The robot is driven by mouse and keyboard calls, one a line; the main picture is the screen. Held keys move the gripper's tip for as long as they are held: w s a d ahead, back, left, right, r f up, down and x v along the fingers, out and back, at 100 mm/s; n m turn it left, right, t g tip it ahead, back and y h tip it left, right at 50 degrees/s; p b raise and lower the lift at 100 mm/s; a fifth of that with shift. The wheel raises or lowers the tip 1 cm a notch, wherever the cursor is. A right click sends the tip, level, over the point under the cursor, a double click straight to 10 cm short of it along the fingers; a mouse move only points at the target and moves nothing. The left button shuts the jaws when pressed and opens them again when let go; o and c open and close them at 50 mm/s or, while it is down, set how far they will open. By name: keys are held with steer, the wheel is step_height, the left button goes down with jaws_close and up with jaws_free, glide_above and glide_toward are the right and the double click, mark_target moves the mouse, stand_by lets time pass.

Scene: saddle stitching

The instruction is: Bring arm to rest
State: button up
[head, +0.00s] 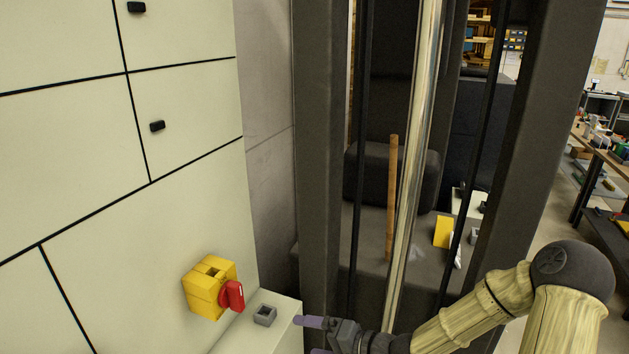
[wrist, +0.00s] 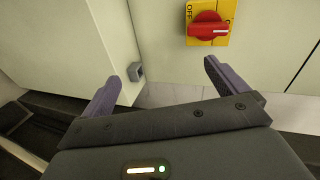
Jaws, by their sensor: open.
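My gripper (head: 313,337) is at the lower middle of the head view, its purple fingers pointing left toward the white cabinet. In the wrist view my gripper (wrist: 162,72) has its two fingers wide apart, with nothing between them. A red rotary switch (head: 232,295) on a yellow housing (head: 206,287) is mounted on the cabinet front, left of the gripper and apart from it. The wrist view shows the red knob (wrist: 208,30) ahead of the right finger, its handle lying sideways. My arm comes in from the lower right of the head view.
A small grey square fitting (head: 265,314) sits on a pale ledge (head: 283,302) close to the fingertips. A dark machine frame (head: 320,150) with vertical rods stands behind my gripper. A workbench (head: 603,150) is at the far right.

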steer(key=s+d+f+n+g+h, duration=0.1)
steer(key=d+f+h, duration=0.1)
steer(key=d+h, duration=0.3)
steer(key=s+d+f+n+h, duration=0.2)
steer(key=d+f+h, duration=0.1)
steer(key=d+h, duration=0.1)
steer(key=s+d+r+g+h, duration=0.2)
steer(key=s+d+r+h, duration=0.2)
steer(key=s+r, duration=0.5)
steer(key=shift+s+d+r+n+g, duration=0.15)
steer(key=shift+s+d+n+g, duration=0.2)
steer(key=shift+d, duration=0.75)
